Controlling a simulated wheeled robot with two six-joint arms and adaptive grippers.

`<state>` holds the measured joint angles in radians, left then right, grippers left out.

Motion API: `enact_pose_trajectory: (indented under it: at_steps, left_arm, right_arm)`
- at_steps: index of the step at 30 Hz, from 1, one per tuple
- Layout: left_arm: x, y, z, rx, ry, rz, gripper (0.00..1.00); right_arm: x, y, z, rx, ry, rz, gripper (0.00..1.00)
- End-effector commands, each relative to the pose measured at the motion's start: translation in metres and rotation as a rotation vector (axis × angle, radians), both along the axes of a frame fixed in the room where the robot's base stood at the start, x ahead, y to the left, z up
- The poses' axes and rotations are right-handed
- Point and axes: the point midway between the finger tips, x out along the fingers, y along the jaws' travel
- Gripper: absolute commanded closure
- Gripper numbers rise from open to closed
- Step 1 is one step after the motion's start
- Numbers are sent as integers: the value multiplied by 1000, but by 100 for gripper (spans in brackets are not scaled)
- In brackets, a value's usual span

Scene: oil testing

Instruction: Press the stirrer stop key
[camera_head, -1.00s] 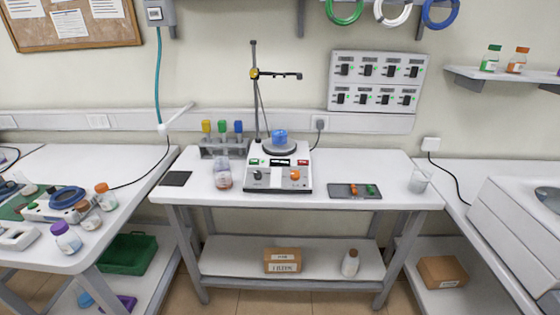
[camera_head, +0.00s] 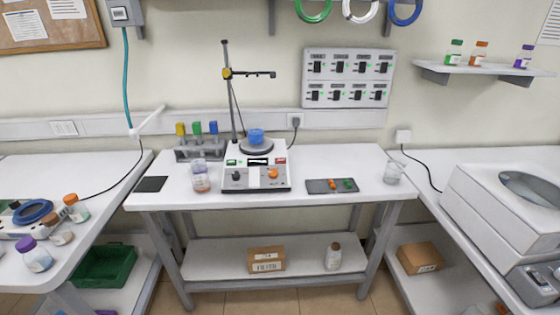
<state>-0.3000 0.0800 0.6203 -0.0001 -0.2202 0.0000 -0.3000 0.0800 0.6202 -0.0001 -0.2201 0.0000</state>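The stirrer (camera_head: 256,179) is a white box with a dark lower front, standing on the middle table. A blue-topped item (camera_head: 256,136) rests on its round grey plate. Its sloped panel carries a green key (camera_head: 232,162) at the left, a dark display in the middle and a red key (camera_head: 281,161) at the right. Below are a black knob (camera_head: 236,177) and an orange knob (camera_head: 272,174). The lettering on the keys is too small to read. Neither of my grippers shows in the head view.
A bottle (camera_head: 200,177) stands close to the stirrer's left, before a rack (camera_head: 200,153). A stand (camera_head: 231,100) rises behind the stirrer. The table's front strip is clear.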

Motion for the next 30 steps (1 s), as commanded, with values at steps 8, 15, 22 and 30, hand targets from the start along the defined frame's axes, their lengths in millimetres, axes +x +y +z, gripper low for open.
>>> enact_pose_trajectory:
  at_steps: [8,15,22,30]
  left_arm:
    - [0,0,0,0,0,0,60]
    - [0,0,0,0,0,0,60]
    - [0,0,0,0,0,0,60]
    - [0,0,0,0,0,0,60]
  right_arm:
    - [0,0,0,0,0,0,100]
    - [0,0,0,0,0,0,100]
    - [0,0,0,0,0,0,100]
    - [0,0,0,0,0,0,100]
